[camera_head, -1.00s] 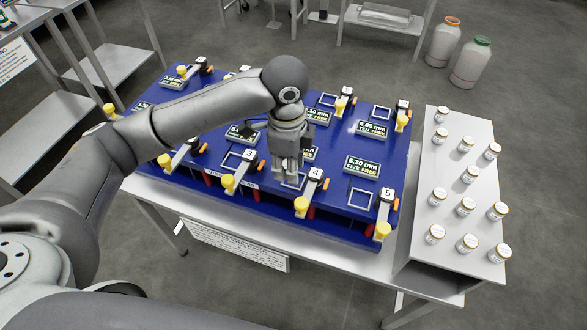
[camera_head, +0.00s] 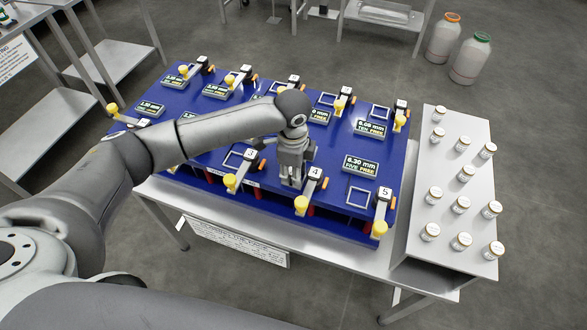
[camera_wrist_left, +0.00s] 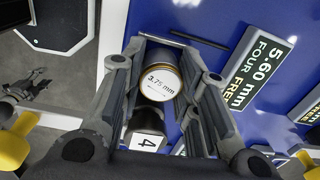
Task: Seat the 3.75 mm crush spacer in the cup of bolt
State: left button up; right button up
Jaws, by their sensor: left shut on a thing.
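The 3.75 mm crush spacer (camera_wrist_left: 160,83) is a small cylinder with a white labelled top and a gold rim, between my left gripper's fingers in the left wrist view. My left gripper (camera_head: 291,181) is shut on it, low over the blue board at station 4. The bolt marked 4 (camera_head: 315,173) has a yellow knob and stands just right of the fingers; its number plate (camera_wrist_left: 149,141) shows close beside the spacer in the wrist view. The cup under the spacer is hidden, so I cannot tell whether the spacer touches it. My right gripper is out of view.
The blue board (camera_head: 340,141) carries several numbered bolts with yellow knobs, white square outlines and size signs. Bolt 5 (camera_head: 384,194) stands to the right, bolt 3 (camera_head: 247,157) to the left. A white side shelf (camera_head: 454,271) holds several small jars. Two large bottles stand on the floor.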

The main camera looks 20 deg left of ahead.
pick_arm(q)
jog(key=o, duration=1.1)
jog(key=shift+f, duration=0.15)
jog(key=shift+c, duration=0.2)
notch_tip(320, 180, up, 12)
jog(key=b, duration=0.1)
jog(key=shift+s+r+b, duration=0.2)
jog(key=shift+s+b, duration=0.05)
jog(key=shift+b, duration=0.15)
jog(key=shift+f, duration=0.1)
